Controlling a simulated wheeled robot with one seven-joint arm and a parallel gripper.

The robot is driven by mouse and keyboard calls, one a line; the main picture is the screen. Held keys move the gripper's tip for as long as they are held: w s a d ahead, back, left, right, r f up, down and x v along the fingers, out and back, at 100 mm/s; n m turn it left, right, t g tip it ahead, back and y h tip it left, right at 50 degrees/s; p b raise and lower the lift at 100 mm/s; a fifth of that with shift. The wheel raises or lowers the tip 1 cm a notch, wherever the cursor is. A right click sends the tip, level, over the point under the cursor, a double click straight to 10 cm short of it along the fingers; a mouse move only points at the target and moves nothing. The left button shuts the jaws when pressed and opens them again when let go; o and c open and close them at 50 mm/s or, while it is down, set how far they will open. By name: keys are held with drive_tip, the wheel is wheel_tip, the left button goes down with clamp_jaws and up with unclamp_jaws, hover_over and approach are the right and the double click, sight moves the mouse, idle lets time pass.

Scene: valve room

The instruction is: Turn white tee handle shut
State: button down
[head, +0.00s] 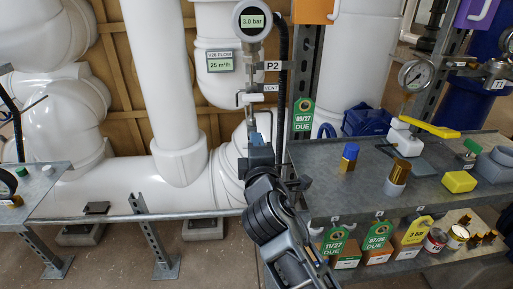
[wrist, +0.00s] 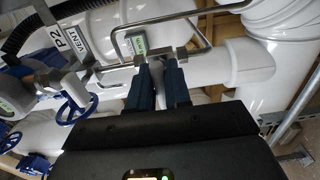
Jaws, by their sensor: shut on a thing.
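A small white piece that looks like the tee handle (head: 259,98) sits beside the VENT label, below the 3.0 bar gauge, in the head view. My gripper (head: 253,122) reaches up to the small steel pipework just below it. In the wrist view, the two dark blue fingers of my gripper (wrist: 157,62) are close together at a pale bar and fitting, right of the VENT label (wrist: 82,47). They are shut on the handle there. The fingers hide most of what they grip, so its exact angle is hard to tell.
Bent steel tubing (wrist: 160,22) runs close around the fingertips. A blue handwheel (wrist: 76,108) is at the left in the wrist view. A steel shelf (head: 330,193) with loose parts stands to the right in the head view. Large white pipes (head: 152,80) are behind.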

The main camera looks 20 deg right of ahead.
drive_tip(key=shift+f, duration=0.1)
drive_tip(key=c, duration=1.1)
unclamp_jaws()
drive_tip(key=shift+c, duration=0.2)
drive_tip(key=v, duration=0.8)
drive_tip(key=shift+b, duration=0.3)
